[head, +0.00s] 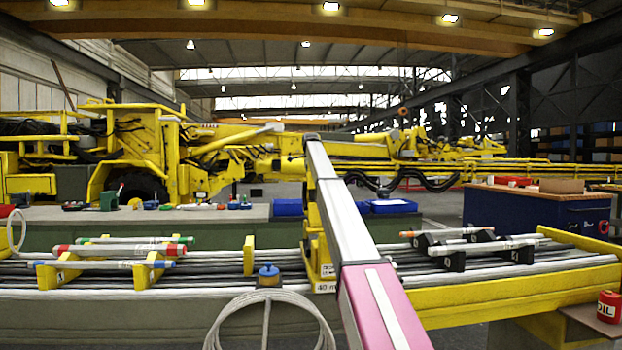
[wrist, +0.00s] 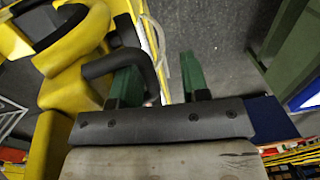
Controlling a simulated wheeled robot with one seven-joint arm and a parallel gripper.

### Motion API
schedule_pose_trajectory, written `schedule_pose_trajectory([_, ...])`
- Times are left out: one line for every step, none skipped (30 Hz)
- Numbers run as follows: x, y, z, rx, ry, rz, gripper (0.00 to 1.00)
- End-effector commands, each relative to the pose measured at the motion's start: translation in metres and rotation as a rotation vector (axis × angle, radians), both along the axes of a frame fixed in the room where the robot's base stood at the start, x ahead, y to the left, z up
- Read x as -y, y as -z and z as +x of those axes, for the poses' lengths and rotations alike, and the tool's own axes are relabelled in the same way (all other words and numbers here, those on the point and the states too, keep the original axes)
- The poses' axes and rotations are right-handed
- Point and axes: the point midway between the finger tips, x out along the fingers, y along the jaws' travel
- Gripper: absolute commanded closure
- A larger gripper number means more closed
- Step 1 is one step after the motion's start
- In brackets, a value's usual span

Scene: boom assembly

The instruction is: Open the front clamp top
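In the wrist view, a yellow clamp part (wrist: 72,55) with a black curved handle (wrist: 118,60) fills the upper left. My gripper (wrist: 166,72) has two green fingers set well apart on a dark bar. The handle bends across the left finger, and its end comes down into the gap between the fingers. I cannot tell whether it touches a finger. The right finger stands clear of it. In the head view, a yellow clamp post (head: 318,245) rises from the boom rack, partly covered by my arm. My gripper is hidden there behind the arm.
Pipes lie along the yellow-framed rack (head: 520,292). Loose rods rest on it at left and right. A coiled hose (head: 270,302) hangs in front. A green-sided bench (head: 150,220) with blue bins (head: 288,207) stands behind. A blue cabinet (head: 530,212) is at right.

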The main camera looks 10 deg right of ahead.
Motion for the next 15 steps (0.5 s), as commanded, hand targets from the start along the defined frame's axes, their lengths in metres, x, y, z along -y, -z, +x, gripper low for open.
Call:
schedule_pose_trajectory([-0.011, 0.004, 0.001, 0.0, -0.007, 0.014, 0.6])
schedule_pose_trajectory([-0.011, 0.004, 0.0, 0.0, -0.007, 0.014, 0.6])
schedule_pose_trajectory([-0.011, 0.004, 0.0, -0.001, -0.008, 0.014, 0.6])
schedule_pose_trajectory([-0.011, 0.005, 0.0, -0.001, -0.008, 0.014, 0.6])
schedule_pose_trajectory([-0.011, 0.005, 0.0, -0.001, -0.008, 0.014, 0.6])
schedule_pose_trajectory([-0.011, 0.005, 0.0, -0.001, -0.008, 0.014, 0.6])
schedule_pose_trajectory([-0.011, 0.005, -0.001, -0.002, -0.008, 0.014, 0.6])
schedule_pose_trajectory([-0.011, 0.005, -0.001, -0.002, -0.008, 0.014, 0.6])
schedule_pose_trajectory([-0.011, 0.005, -0.001, -0.002, -0.008, 0.014, 0.6])
schedule_pose_trajectory([-0.011, 0.004, -0.001, -0.002, -0.008, 0.014, 0.6])
schedule_pose_trajectory([-0.011, 0.004, -0.001, -0.002, -0.008, 0.014, 0.6])
schedule_pose_trajectory([-0.011, 0.002, -0.001, -0.002, -0.008, 0.014, 0.6])
schedule_pose_trajectory([-0.011, 0.0, -0.001, -0.002, -0.008, 0.014, 0.6])
schedule_pose_trajectory([-0.011, -0.002, -0.001, -0.002, -0.008, 0.013, 0.6])
schedule_pose_trajectory([-0.01, -0.005, -0.001, -0.002, -0.008, 0.013, 0.6])
